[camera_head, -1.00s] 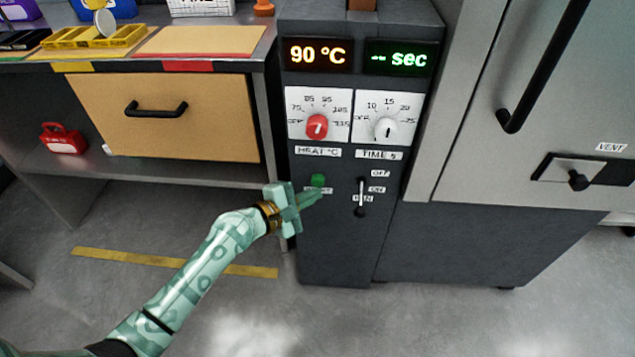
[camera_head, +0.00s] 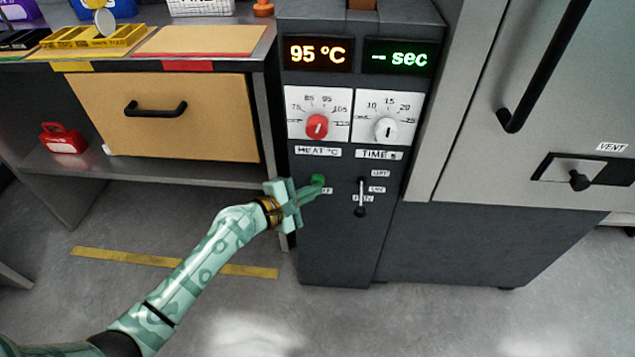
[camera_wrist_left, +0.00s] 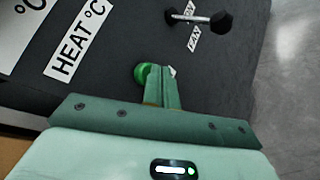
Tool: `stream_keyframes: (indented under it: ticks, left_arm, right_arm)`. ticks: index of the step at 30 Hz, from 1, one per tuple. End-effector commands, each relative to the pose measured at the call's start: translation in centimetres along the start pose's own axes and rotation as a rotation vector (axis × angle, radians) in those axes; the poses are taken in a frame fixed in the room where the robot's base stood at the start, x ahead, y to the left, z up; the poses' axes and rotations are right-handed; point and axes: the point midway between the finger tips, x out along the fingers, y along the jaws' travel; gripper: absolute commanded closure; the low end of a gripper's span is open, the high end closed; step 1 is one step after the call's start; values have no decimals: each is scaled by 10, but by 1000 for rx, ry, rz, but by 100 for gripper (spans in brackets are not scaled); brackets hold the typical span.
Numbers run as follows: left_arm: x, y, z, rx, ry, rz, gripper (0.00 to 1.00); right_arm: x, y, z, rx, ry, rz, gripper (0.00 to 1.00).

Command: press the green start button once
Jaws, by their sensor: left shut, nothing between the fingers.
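The green start button (camera_head: 318,180) is on the dark front panel of the machine, below the HEAT label. My left gripper (camera_head: 316,190) is shut and empty, with its fingertips at the button's lower edge in the head view. In the left wrist view the button (camera_wrist_left: 141,75) shows just left of the shut fingertips (camera_wrist_left: 162,70), partly covered by them. I cannot tell whether the tips touch it or whether it is pushed in. My right gripper is not in view.
The panel has a red heat knob (camera_head: 317,126), a white time knob (camera_head: 386,129) and a toggle lever (camera_head: 360,200) right of the button. The displays read 95 °C (camera_head: 318,54) and dashes with "sec" (camera_head: 402,57). A drawer bench (camera_head: 230,174) stands left.

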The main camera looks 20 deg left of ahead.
Motion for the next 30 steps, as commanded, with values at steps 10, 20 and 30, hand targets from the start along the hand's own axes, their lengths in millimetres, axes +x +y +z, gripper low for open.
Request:
stream_keyframes:
  ticks: [10,20,30]
  left_arm:
    - [3,2,-2,0,0,0,100]
    - [6,5,-4,1,0,1,100]
    - [5,5,-4,0,0,1,100]
  right_arm:
    - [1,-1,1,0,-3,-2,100]
    - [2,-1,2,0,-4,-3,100]
    - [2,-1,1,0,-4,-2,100]
